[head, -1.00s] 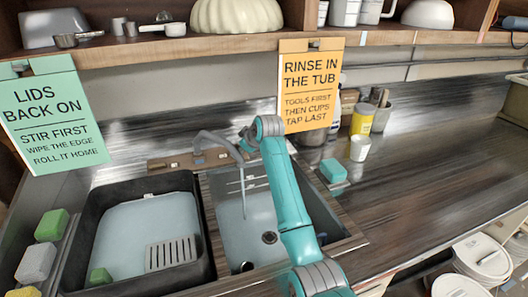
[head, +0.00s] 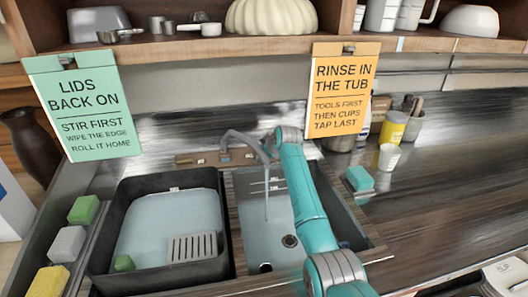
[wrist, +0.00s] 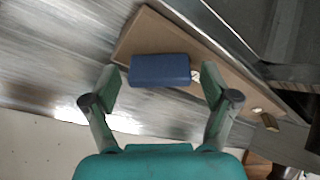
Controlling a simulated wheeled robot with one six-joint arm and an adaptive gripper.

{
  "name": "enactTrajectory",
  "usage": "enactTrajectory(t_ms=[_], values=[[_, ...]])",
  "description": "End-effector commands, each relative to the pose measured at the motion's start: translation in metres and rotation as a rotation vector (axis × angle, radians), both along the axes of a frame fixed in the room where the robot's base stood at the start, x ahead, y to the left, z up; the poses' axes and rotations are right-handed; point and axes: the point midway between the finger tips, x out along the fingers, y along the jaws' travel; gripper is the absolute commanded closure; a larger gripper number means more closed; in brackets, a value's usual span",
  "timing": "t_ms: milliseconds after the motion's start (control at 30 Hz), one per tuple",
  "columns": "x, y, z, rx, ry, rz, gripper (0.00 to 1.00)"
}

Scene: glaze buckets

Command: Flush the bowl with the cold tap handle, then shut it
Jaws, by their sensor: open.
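A blue tap handle (wrist: 160,70) sits on a brown tap board (wrist: 140,38) in the wrist view. My gripper (wrist: 160,82) is open, with one finger on each side of the handle; I cannot tell whether they touch it. In the head view the board (head: 192,158) lies behind the sink, and the grey spout (head: 245,140) arches over the right sink bowl (head: 258,245). A thin pale line drops from the spout into this bowl and looks like running water. A round drain shows in its floor. My arm hides the gripper and the bowl's right part.
A dark tub (head: 165,180) of pale water with a grey grid stands left of the bowl. Several sponges (head: 67,244) line its left. A teal sponge (head: 359,178), a white cup (head: 388,157) and a yellow container (head: 392,127) stand right. Two signs hang from the shelf above.

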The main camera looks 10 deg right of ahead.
Motion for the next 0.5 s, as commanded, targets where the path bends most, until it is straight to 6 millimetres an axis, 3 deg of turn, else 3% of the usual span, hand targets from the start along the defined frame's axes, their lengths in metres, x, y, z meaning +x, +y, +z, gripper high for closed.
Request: enactTrajectory(t_ms=[133, 367, 400, 500], values=[[0.0000, 0.0000, 0.0003, 0.000, 0.000, 0.000, 0.15], [-0.0001, 0.0001, 0.0003, 0.000, 0.000, 0.000, 0.70], [-0.0001, 0.0001, 0.0003, 0.000, 0.000, 0.000, 0.75], [-0.0001, 0.0001, 0.0003, -0.001, 0.000, 0.001, 0.75]])
